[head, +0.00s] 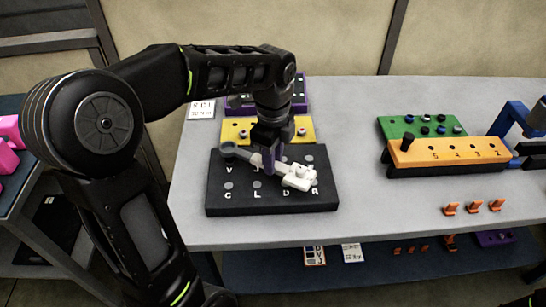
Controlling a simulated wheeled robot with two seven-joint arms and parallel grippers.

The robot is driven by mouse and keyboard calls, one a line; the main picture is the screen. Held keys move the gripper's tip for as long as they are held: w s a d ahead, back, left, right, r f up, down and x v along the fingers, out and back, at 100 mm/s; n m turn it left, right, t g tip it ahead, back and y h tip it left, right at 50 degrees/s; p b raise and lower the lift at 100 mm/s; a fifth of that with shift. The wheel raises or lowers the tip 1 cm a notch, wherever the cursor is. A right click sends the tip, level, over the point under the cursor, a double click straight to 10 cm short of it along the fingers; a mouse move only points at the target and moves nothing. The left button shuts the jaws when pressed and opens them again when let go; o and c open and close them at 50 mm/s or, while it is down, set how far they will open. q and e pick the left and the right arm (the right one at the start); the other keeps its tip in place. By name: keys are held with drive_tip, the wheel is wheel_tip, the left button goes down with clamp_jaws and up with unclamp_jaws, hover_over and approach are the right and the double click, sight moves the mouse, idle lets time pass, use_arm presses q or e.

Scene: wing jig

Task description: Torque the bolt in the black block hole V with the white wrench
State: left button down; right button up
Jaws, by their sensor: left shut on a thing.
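The black block (235,203) lies on the table with lettered holes; the letter V is at its left, in the back row. My left gripper (268,158) reaches down over the block and is shut on the white wrench (298,178). The wrench lies slantwise above the block. Its grey ring end (228,150) is at the back left, over or at hole V, and its bulky white end is at the right. The ring end hides the bolt in V, so I cannot tell whether it is seated. My right gripper is out of view.
A yellow block (238,126) and a purple block (240,102) stand behind the black block. Right of a clear stretch are a green block (398,122), an orange block (440,153), a blue fixture (510,118) and orange pieces (473,207). A shelf (385,274) lies below the table.

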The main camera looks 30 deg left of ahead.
sight(266, 186)
use_arm(q)
drive_tip(key=shift+f+b, duration=0.55)
drive_tip(key=shift+f, duration=0.35)
drive_tip(key=shift+f, duration=0.15)
drive_tip(key=shift+f+b, duration=0.35)
drive_tip(key=shift+f, duration=0.3)
drive_tip(key=shift+s, duration=0.1)
drive_tip(key=shift+s+f+m, duration=0.1)
drive_tip(key=shift+s+m, duration=1.1)
drive_tip(key=shift+s, duration=0.05)
drive_tip(key=shift+a, duration=0.1)
